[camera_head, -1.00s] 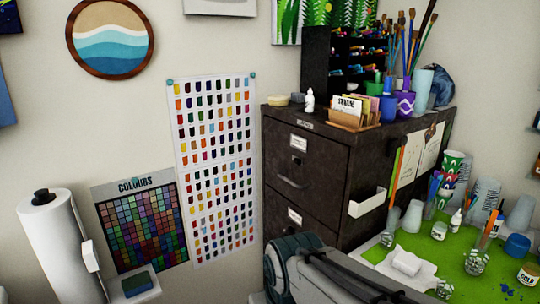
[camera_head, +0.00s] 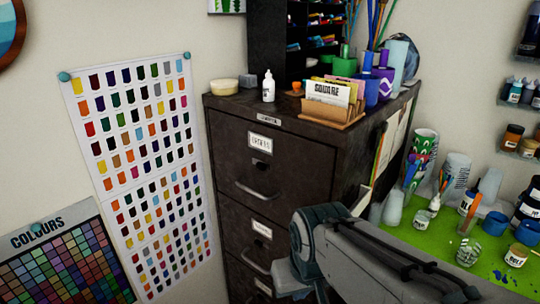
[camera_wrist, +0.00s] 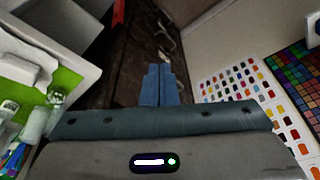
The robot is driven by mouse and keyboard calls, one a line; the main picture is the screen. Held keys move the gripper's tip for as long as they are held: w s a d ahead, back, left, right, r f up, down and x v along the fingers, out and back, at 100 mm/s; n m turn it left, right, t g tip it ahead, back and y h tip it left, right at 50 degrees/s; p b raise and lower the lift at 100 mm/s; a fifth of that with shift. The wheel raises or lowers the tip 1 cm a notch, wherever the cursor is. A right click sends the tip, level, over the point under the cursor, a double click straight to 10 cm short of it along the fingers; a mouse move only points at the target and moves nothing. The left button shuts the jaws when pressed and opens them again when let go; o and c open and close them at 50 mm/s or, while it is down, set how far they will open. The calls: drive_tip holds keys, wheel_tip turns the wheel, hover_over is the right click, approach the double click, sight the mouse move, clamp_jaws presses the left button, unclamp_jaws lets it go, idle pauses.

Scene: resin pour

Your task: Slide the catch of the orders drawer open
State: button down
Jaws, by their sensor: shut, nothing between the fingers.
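The dark filing cabinet (camera_head: 285,170) stands against the wall, with its drawers shut. The top drawer has a white label (camera_head: 265,142), a small dark catch (camera_head: 262,166) below it and a curved pull handle (camera_head: 258,190). A lower drawer shows a similar label (camera_head: 262,228) and catch. The label lettering is too small to read surely, so I cannot tell which is the orders drawer. My gripper (camera_wrist: 159,85) is shut and empty, its blue fingers pointing toward the cabinet front, apart from the handles. In the head view my arm hides its fingertips.
A card box (camera_head: 335,105), glue bottle (camera_head: 268,86) and brush pots stand on the cabinet. A green work mat (camera_head: 415,240) with cups and jars lies to the right. A colour chart (camera_head: 140,170) hangs on the left wall. A white holder (camera_head: 360,202) sticks out from the cabinet's side.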

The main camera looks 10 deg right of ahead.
sight(268, 166)
drive_tip(key=shift+s+a, duration=0.1)
drive_tip(key=shift+s, duration=0.05)
drive_tip(key=w+d+r+m+t+b, duration=0.1)
drive_tip(key=w+r+m, duration=0.3)
drive_tip(key=w+r, duration=0.5)
drive_tip(key=w+d+r+m+t+b, duration=0.2)
drive_tip(key=w+r+m, duration=0.3)
drive_tip(key=w+r, duration=0.4)
drive_tip(key=shift+w+r+t+b, duration=0.35)
drive_tip(key=shift+t+b, duration=0.3)
drive_tip(key=shift+t, duration=0.15)
drive_tip(key=shift+f, duration=0.15)
drive_tip(key=x, duration=1)
drive_tip(key=shift+w+d+f, duration=0.1)
drive_tip(key=shift+d+f, duration=0.05)
drive_tip(key=shift+d, duration=0.05)
drive_tip(key=shift+w+a+r+p, duration=0.25)
drive_tip(key=shift+w+a+p, duration=0.25)
drive_tip(key=shift+w+a, duration=0.7)
drive_tip(key=shift+w, duration=0.3)
